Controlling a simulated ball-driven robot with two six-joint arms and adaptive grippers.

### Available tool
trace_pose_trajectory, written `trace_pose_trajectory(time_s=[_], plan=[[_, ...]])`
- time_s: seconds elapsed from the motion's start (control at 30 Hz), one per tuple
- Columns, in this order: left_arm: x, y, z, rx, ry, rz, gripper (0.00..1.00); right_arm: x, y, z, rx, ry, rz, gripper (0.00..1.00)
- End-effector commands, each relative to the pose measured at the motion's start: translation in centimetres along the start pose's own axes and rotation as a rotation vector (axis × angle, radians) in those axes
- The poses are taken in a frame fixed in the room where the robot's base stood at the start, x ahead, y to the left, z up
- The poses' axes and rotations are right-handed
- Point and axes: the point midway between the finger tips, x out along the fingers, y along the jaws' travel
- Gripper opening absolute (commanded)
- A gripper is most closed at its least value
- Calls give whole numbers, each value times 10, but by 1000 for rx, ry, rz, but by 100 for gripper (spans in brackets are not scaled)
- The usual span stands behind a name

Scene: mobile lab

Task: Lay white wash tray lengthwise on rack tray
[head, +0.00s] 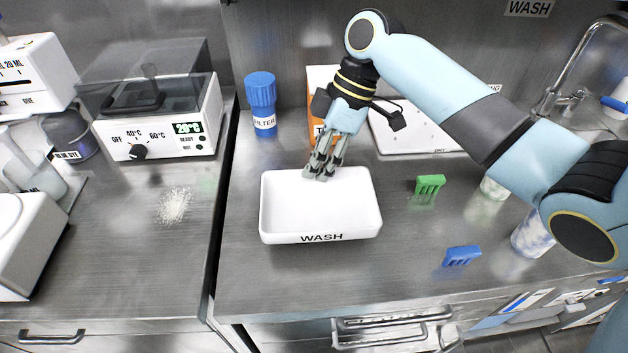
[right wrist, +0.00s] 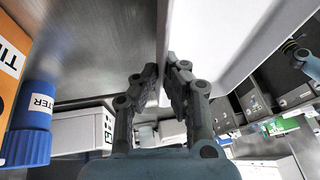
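The white wash tray (head: 320,238), an open rectangular tub marked WASH, sits on the steel counter in the middle of the head view, long side across. My right gripper (head: 322,172) points down at its far rim. In the right wrist view the fingers (right wrist: 164,82) lie on either side of the tray's white wall (right wrist: 210,40), closed against it. A flat white piece (head: 415,130), which looks like the rack tray, lies at the back right, partly hidden by my right arm. My left gripper is not in view.
A blue FILTER bottle (head: 262,105) and an orange-and-white box (head: 318,92) stand behind the wash tray. A green clip-like piece (head: 429,186) and a blue one (head: 461,256) lie to its right. A sink tap (head: 570,97) stands at the far right. The counter's front is clear.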

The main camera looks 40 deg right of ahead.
Motion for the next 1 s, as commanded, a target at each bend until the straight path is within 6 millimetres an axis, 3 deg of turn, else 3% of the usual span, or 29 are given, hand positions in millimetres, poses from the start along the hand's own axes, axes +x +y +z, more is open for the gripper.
trace_pose_trajectory(time_s=[0.13,0.4,0.63,0.7,0.83,1.0], plan=[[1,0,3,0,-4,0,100,9,6,-4,0,0,-1,0],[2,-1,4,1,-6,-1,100,42,11,11,0,-1,-1,0],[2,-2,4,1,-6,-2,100,42,11,11,-1,-1,0,0],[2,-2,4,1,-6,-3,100,43,11,11,-1,-2,0,13],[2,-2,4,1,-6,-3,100,42,11,11,-1,-2,0,29],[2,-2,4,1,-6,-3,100,42,11,11,0,-2,0,29]])
